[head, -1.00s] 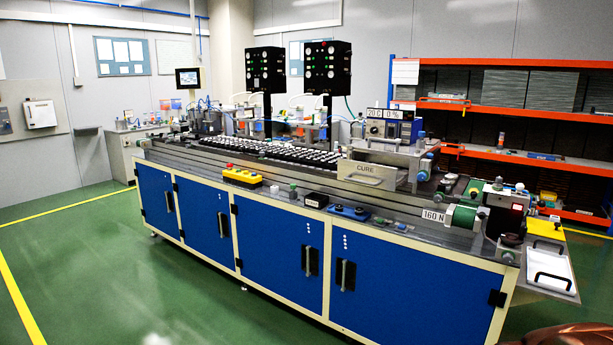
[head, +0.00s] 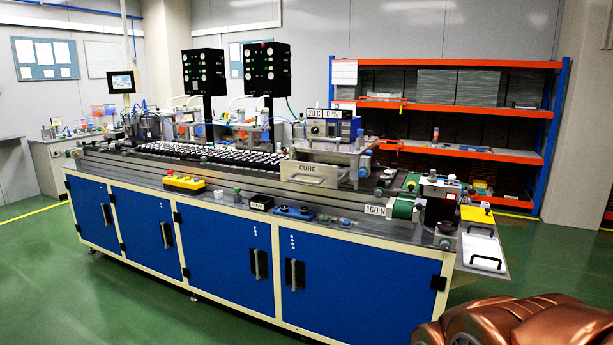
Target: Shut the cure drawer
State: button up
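The cure drawer (head: 312,178) is a pale metal front with a CURE label and a handle, on the right half of the long workbench. It sits below a metal housing with a blue control box (head: 333,128) that reads 20 C and 0 %. From this distance I cannot tell how far the drawer stands out. My gripper is not in view. Only a copper-coloured part of my own arm shows at the bottom right, well apart from the drawer.
The blue-doored workbench (head: 220,240) fills the middle. A yellow button box (head: 185,184), a small black box (head: 261,203) and a 160 N device (head: 405,207) stand along its front edge. A white tray (head: 482,250) is at its right end. Green floor (head: 80,300) is clear in front.

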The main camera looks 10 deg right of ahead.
aim_at(324, 175)
jog(key=z, duration=0.3)
jog(key=i, duration=1.3)
jog(key=u, duration=1.65)
